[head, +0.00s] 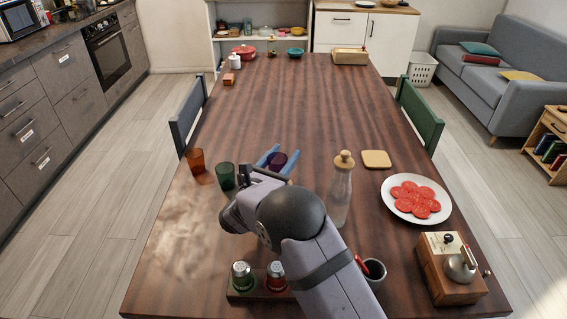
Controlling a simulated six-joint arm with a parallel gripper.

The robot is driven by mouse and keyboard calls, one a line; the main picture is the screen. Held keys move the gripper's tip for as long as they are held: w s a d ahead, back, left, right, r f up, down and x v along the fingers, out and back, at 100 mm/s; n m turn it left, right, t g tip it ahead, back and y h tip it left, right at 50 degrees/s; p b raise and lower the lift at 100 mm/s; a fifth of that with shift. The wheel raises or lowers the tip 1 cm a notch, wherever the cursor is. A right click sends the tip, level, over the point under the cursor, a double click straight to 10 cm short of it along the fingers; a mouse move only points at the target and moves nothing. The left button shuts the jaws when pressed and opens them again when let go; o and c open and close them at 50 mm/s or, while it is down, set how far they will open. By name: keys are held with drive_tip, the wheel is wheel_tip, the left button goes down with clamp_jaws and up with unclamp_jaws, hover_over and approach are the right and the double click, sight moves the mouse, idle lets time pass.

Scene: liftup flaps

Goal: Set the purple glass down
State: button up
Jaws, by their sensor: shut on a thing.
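The purple glass (278,161) is in the head view, in the middle of the near half of the wooden table (270,110). My gripper (276,160) is shut on it, with a blue finger at each side. The arm hides the lower part of the glass, so I cannot tell whether its base touches the table. A green glass (226,177) stands to the left of my gripper, and an orange glass (196,161) stands further left.
A stoppered glass bottle (341,188) stands close to the right of my arm. Beyond it are a square coaster (376,159) and a plate (391,203) of red slices. Shakers (242,276), a dark cup (375,272) and a coffee grinder (449,269) stand near the front. The table's middle is clear.

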sight(277, 168)
drive_tip(key=shift+f, duration=1.3)
drive_tip(key=shift+f, duration=0.15)
drive_tip(key=shift+f, duration=0.15)
drive_tip(key=o, duration=1.1)
drive_tip(key=shift+r, duration=0.2)
drive_tip(key=shift+r, duration=0.15)
drive_tip(key=shift+v, duration=2.75)
